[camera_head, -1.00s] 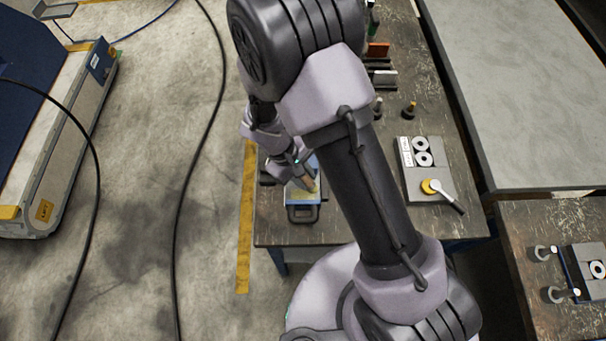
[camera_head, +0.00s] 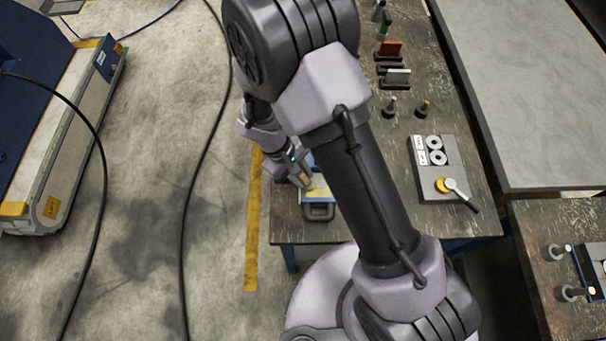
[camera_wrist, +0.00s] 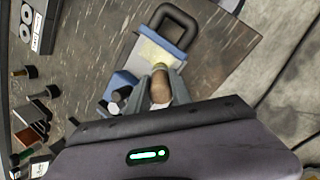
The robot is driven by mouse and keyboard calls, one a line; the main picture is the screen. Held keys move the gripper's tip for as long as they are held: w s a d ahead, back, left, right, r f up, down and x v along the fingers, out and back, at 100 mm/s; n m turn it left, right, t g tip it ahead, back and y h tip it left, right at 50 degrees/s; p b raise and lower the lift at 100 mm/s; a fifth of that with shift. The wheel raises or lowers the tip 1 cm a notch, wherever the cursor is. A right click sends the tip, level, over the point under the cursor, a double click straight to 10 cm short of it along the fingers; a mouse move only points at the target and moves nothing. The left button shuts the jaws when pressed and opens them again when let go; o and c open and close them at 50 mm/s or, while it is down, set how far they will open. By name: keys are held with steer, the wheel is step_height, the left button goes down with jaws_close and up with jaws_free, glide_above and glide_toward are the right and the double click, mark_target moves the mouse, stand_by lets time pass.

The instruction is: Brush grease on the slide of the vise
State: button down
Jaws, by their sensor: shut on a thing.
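My gripper (camera_wrist: 161,82) is shut on a brush with a rounded brown handle (camera_wrist: 161,88). In the head view my gripper (camera_head: 303,179) is over the vise at the table's near left corner. The vise has a pale slide with a yellow patch (camera_wrist: 151,53), a blue end piece (camera_wrist: 163,33) and a dark loop handle (camera_wrist: 181,17); its blue body (camera_wrist: 122,84) lies left of my gripper. The brush points at the slide, close above or touching it; I cannot tell which. The bristles are mostly hidden. The vise's blue edge and loop handle (camera_head: 319,212) also show in the head view.
A grey plate with white rings and a yellow-capped lever (camera_head: 441,186) lies to the right on the worn table (camera_head: 395,220). Open floor lies left of the table.

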steer(key=shift+a+r, duration=0.1)
steer(key=shift+a, duration=0.25)
step_height(320, 180, up, 4)
steer(key=p, duration=0.2)
steer(key=shift+d+p, duration=0.15)
steer(key=shift+p, duration=0.2)
steer(key=shift+r+p, duration=0.6)
steer(key=shift+r, duration=0.15)
steer(key=shift+r+p, duration=0.85)
steer(key=shift+r, duration=0.35)
